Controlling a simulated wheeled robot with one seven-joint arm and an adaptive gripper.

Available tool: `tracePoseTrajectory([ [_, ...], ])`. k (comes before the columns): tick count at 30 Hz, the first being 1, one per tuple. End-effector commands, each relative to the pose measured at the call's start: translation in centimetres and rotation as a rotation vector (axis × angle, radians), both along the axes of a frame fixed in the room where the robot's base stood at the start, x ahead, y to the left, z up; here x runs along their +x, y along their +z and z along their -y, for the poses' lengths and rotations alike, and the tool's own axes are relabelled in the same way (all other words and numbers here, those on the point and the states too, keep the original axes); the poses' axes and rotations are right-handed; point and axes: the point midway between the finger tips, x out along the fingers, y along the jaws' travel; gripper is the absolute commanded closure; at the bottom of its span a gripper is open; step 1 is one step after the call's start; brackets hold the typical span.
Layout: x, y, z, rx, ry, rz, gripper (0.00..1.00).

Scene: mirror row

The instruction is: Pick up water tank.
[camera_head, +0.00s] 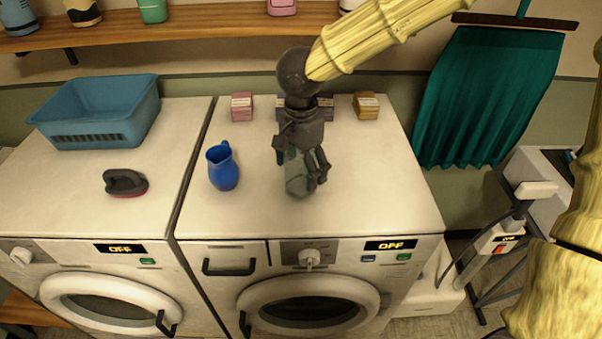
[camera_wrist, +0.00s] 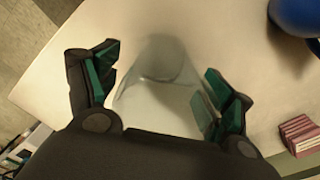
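The water tank appears to be a translucent pale container (camera_head: 297,184) standing on the right-hand washing machine's top. In the wrist view the clear container (camera_wrist: 160,85) lies between the two fingers. My gripper (camera_head: 302,168) points down over it, and in the wrist view my gripper (camera_wrist: 158,88) has its fingers spread, one on each side. A small gap shows at the left finger; the right finger is close to the container's side, and I cannot tell if it touches. The container's upper part is partly hidden by my gripper in the head view.
A blue jug (camera_head: 223,167) stands left of my gripper. A pink box (camera_head: 242,107) and a yellow-brown box (camera_head: 366,105) stand behind. A blue basket (camera_head: 98,112) and a dark brush (camera_head: 125,183) rest on the left machine. A wooden shelf (camera_head: 190,22) runs above.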

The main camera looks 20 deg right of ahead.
Motion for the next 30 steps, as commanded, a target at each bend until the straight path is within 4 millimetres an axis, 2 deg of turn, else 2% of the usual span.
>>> tracePoseTrajectory([
  [1, 0.0, 0.0, 0.0, 0.0, 0.0, 0.0, 0.35],
  [6, 0.0, 0.0, 0.0, 0.0, 0.0, -0.001, 0.65],
  [20, -0.1, 0.0, 0.0, -0.001, -0.001, -0.002, 0.66],
  [30, 0.0, 1.4, 0.0, 0.0, -0.001, 0.0, 0.66],
])
